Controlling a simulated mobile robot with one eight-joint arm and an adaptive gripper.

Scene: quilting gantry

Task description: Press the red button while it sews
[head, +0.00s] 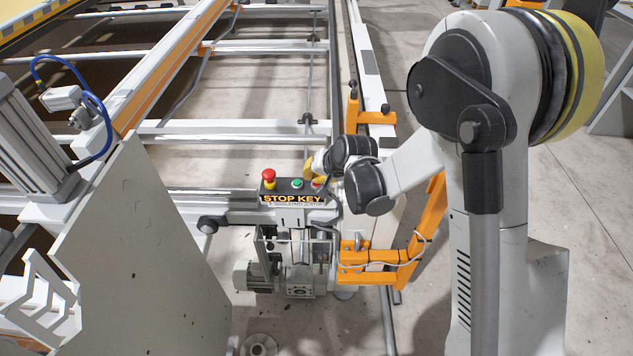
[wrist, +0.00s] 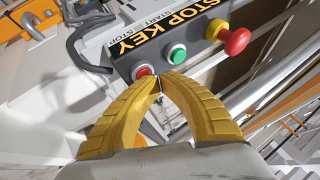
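A dark control box (head: 268,196) marked "STOP KEY" sits on the gantry's end rail; it fills the top of the wrist view (wrist: 122,66). It carries a small red button (wrist: 144,71), a green button (wrist: 177,55), and a large red mushroom knob on a yellow base (wrist: 237,42). In the head view the mushroom knob (head: 268,176) is leftmost, the green button (head: 297,184) in the middle, the small red button (head: 318,182) on the right. My gripper (wrist: 160,79) has its yellow fingertips together, close to the small red button; I cannot tell whether they touch it.
An orange bracket (head: 366,277) with a cable stands right of the box. A motor unit (head: 295,275) hangs below it. White and orange gantry rails (head: 250,128) run behind. A grey panel (head: 143,240) stands at the left. Bare floor (head: 590,190) lies at the right.

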